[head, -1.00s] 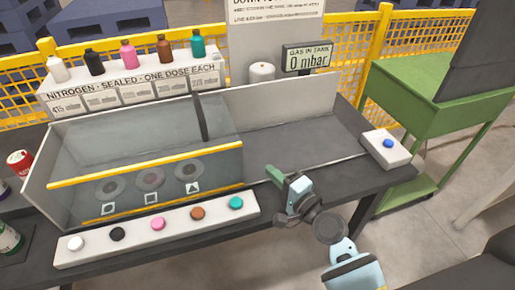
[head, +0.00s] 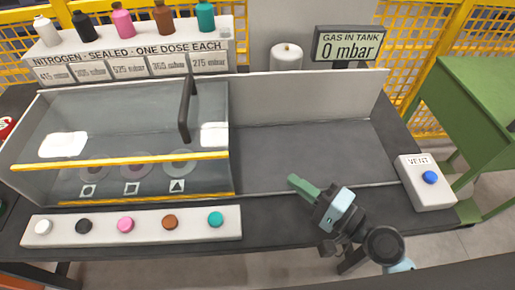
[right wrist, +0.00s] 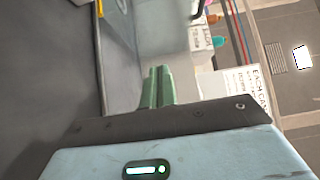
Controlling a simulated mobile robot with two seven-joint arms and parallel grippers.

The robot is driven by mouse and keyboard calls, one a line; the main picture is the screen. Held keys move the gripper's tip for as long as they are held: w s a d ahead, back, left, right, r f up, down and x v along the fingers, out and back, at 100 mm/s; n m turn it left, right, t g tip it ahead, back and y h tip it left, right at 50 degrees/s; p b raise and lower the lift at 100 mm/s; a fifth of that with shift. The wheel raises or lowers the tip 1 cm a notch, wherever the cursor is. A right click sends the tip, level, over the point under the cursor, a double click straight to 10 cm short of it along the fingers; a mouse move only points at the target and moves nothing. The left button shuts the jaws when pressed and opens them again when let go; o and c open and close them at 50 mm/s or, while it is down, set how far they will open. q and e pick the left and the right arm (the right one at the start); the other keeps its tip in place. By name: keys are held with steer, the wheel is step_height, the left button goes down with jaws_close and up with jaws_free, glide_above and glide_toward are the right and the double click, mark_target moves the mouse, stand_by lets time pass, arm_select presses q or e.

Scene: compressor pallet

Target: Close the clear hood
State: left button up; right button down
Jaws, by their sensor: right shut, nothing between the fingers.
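The clear hood (head: 130,115) covers the left part of the long grey-walled tray, with yellow strips along its front. A dark upright bar (head: 185,107) stands near its right end. The tray's right part (head: 300,150) is uncovered and empty. My right gripper (head: 301,186), with green fingers, is shut and empty near the front edge of that open part, to the right of the hood and apart from it. The green fingers also show together in the right wrist view (right wrist: 158,88). My left gripper is not in view.
A white strip with several coloured buttons (head: 135,226) lies in front of the hood. A white VENT box with a blue button (head: 427,182) stands at the right. Coloured bottles stand on a labelled shelf (head: 130,62) behind. A gauge (head: 349,44) reads 0 mbar.

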steer(key=shift+s, duration=0.1)
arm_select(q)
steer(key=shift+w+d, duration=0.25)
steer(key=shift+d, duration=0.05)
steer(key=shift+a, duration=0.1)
arm_select(e)
steer(key=shift+r, duration=0.1)
steer(key=p+x, duration=0.2)
steer(key=x, duration=0.8)
steer(key=shift+a+r, duration=0.1)
steer(key=shift+a, duration=0.05)
steer(key=a+p, duration=0.1)
steer(key=a, duration=0.2)
steer(key=shift+s, duration=0.1)
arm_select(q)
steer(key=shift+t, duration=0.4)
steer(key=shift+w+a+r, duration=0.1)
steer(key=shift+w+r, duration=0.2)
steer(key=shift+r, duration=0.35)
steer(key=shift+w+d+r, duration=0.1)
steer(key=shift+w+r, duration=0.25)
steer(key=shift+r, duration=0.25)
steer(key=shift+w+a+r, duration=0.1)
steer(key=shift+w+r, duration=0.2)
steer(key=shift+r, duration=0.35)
arm_select(e)
steer(key=shift+a, duration=0.45)
